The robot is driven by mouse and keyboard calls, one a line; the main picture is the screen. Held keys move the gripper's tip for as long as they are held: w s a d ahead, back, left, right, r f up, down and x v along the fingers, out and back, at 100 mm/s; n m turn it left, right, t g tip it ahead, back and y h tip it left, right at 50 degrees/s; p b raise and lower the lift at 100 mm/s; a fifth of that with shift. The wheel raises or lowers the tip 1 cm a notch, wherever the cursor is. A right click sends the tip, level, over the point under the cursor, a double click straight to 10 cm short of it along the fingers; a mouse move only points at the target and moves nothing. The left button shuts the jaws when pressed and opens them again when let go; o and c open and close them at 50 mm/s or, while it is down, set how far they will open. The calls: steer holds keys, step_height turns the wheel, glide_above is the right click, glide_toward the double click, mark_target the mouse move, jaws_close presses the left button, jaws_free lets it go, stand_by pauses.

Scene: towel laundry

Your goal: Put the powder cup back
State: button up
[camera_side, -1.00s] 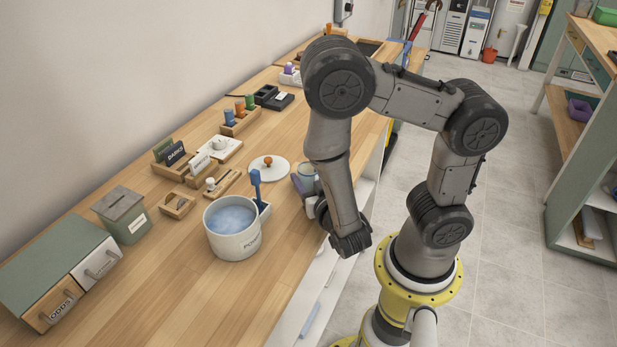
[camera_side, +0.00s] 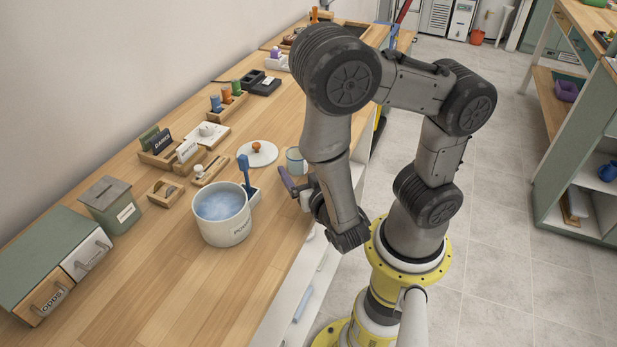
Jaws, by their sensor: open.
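A small pale cup with a blue rim (camera_side: 296,160) stands upright on the wooden counter (camera_side: 190,275), near its right edge. My gripper (camera_side: 291,187) is low over the counter edge, just in front of the cup. It is open and looks empty; my arm hides part of it.
Wooden card holders (camera_side: 165,155), a green box (camera_side: 112,207) and a drawer unit (camera_side: 50,260) line the wall side. The front counter is clear.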

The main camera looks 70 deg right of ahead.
mark_target(301, 168)
steer(key=shift+v, duration=2.2)
